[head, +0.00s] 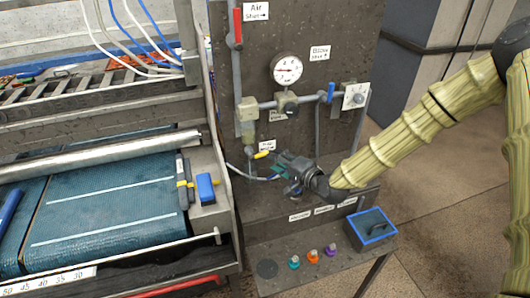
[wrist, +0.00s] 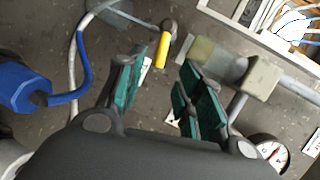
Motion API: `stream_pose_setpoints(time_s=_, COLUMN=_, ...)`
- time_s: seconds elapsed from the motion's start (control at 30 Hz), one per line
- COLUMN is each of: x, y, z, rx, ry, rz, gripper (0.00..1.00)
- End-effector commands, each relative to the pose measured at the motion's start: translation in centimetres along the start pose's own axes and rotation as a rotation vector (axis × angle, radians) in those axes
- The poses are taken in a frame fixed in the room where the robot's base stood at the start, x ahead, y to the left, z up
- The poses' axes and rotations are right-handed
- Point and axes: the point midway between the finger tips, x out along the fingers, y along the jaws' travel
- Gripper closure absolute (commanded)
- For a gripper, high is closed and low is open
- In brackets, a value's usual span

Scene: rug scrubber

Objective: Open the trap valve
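The trap valve shows as a small yellow lever (head: 264,154) low on the upright panel, below the filter bowl. Its white label is just above it in the head view. In the wrist view the yellow lever (wrist: 161,50) lies just beyond the fingertips, in line with the gap between them. My gripper (head: 281,164) is close to the lever, on its right and slightly below in the head view. In the wrist view my gripper (wrist: 164,68) has its green-padded fingers apart with nothing held. I cannot tell whether a finger touches the lever.
A beige filter bowl (wrist: 203,58) is close beside one finger. A pressure gauge (head: 287,69), a red lever (head: 238,26) and a blue lever (head: 331,92) are higher on the panel. A blue part with a hose (wrist: 25,88) is left in the wrist view. A shelf (head: 335,262) is below.

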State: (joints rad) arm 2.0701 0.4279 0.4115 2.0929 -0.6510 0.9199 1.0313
Motion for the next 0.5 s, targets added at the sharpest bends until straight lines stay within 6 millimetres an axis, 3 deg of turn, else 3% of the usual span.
stream_pose_setpoints(time_s=0.3, x=5.0, y=-0.2, z=0.1, rx=-0.001, ry=-0.003, rz=0.002, gripper=0.64)
stream_pose_setpoints(time_s=0.5, x=7.1, y=-0.1, z=0.1, rx=-0.002, ry=-0.003, rz=0.002, gripper=0.64)
